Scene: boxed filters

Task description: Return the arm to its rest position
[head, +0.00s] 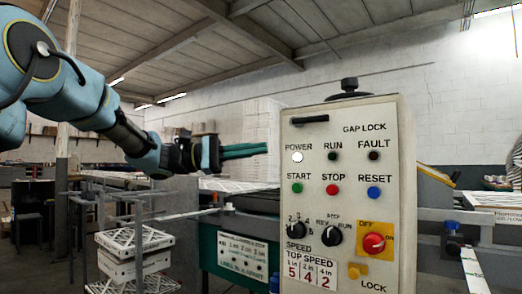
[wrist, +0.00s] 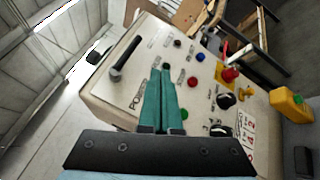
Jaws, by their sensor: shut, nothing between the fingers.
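My arm (head: 95,105) reaches in from the left of the head view, blue with dark joints. My gripper (head: 266,149) has two long green fingers pointing right, shut together with nothing between them. The fingertips are just left of the pale control box (head: 345,220) in the head view. In the wrist view my gripper (wrist: 161,68) shows in front of the box's panel, and the fingers hide part of it. I cannot tell whether the tips touch the box.
The box carries a lit white power lamp (head: 297,157), several coloured buttons, dials and a red knob (head: 374,243) on a yellow plate. Stacked white framed filters (head: 135,252) stand at lower left. A yellow container (wrist: 291,105) is at the wrist view's right.

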